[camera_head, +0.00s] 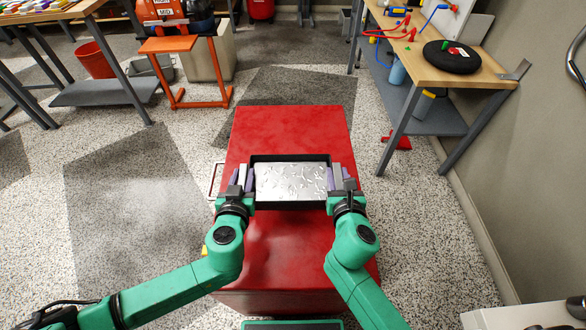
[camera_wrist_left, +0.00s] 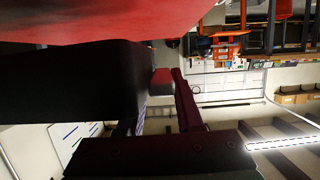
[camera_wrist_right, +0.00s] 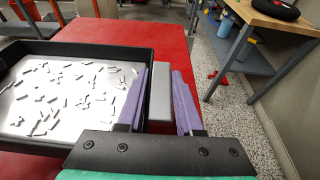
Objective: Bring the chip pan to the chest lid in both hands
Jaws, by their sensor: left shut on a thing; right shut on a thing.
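The chip pan (camera_head: 290,158) is a black rectangular tray with a silvery floor strewn with small chips. It is level over the red chest lid (camera_head: 285,125), near its middle; I cannot tell whether it touches the lid. My left gripper (camera_head: 242,178) is shut on the pan's left handle. My right gripper (camera_head: 342,178) is shut on the right handle. In the right wrist view, the purple fingers (camera_wrist_right: 160,100) sit either side of a grey handle block, beside the pan's black rim (camera_wrist_right: 100,52). The left wrist view shows the dark pan wall (camera_wrist_left: 70,85) and the left fingers (camera_wrist_left: 160,105).
A wooden-topped workbench (camera_head: 440,72) with a black disc stands at the back right. An orange stand (camera_head: 170,45) and a red bin (camera_head: 95,60) are at the back left. Speckled floor (camera_head: 130,200) lies open on the left of the chest.

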